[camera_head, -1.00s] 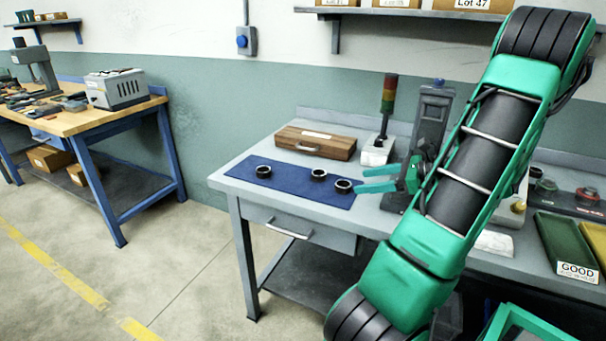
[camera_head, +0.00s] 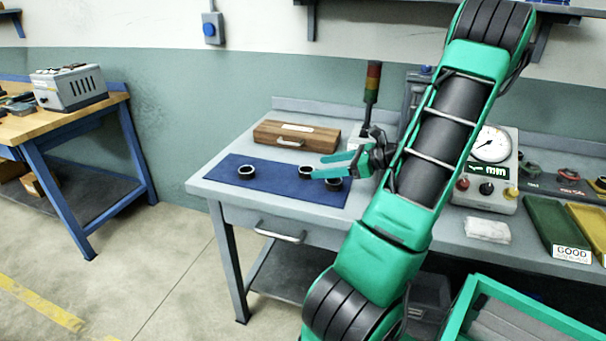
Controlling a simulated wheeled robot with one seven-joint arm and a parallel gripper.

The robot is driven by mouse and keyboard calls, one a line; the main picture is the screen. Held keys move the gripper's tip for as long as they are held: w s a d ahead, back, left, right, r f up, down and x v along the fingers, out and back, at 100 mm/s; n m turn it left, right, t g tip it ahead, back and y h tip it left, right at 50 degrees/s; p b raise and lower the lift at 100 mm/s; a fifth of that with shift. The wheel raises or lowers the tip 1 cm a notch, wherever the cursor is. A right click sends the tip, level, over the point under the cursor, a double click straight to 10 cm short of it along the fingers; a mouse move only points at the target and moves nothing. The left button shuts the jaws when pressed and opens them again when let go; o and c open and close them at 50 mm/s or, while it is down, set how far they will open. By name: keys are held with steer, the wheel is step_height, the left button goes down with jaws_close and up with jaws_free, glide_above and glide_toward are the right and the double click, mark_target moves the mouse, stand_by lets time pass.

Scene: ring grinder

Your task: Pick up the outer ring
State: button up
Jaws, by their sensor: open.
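Three dark rings lie on a blue mat (camera_head: 215,178) on the grey bench. The left ring (camera_head: 246,172) lies apart from the others. The middle ring (camera_head: 304,173) and the right ring (camera_head: 333,185) lie close together near the mat's right side. I cannot tell which of them is the outer ring. My gripper (camera_head: 322,166) is open, with its green fingers pointing left. The fingers appear above the middle and right rings and partly cover them. No ring is seen between the fingers.
A wooden case (camera_head: 296,136) lies behind the mat, with a signal light (camera_head: 371,95) to its right. A gauge box (camera_head: 488,165), a white cloth (camera_head: 487,230) and a green tray (camera_head: 556,230) stand right of my arm. The bench's left end is clear.

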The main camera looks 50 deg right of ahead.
mark_target(311, 169)
steer(key=shift+x, duration=2.65)
steer(key=shift+s, duration=0.1)
steer(key=c, duration=1.2)
